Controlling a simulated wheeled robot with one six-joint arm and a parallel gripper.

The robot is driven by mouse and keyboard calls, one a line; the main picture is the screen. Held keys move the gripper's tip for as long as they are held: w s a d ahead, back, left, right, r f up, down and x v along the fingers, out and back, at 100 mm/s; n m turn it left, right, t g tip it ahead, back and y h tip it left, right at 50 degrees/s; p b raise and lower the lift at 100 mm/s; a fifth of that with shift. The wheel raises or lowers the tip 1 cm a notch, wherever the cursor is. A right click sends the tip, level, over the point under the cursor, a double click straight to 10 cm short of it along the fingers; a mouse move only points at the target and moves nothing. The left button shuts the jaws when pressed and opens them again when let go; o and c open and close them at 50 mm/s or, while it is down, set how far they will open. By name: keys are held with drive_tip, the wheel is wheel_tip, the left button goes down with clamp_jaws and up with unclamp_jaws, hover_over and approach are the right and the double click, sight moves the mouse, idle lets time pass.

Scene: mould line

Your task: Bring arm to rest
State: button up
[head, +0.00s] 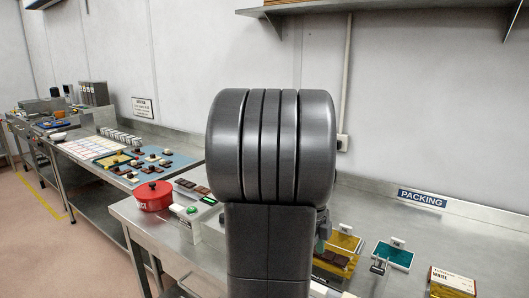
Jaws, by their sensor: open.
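My own dark grey arm fills the middle of the head view, with a thick ribbed joint at the top and a link below it. Only a small part of my gripper (322,230) shows past the right side of the arm, above the packing bench (440,235). The rest of it is hidden behind the arm. It is open, and I see nothing held in it.
A yellow tray (346,243) with dark chocolate pieces, a teal tray (394,256) and a white-and-brown box (452,281) stand on the right. A red round pot (153,196) stands left of the arm. A shelf (375,3) hangs above.

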drive_tip(key=f, duration=0.1)
drive_tip(key=w+f, duration=0.1)
drive_tip(key=f, duration=0.1)
drive_tip(key=shift+s+f, duration=0.1)
drive_tip(key=shift+f, duration=0.35)
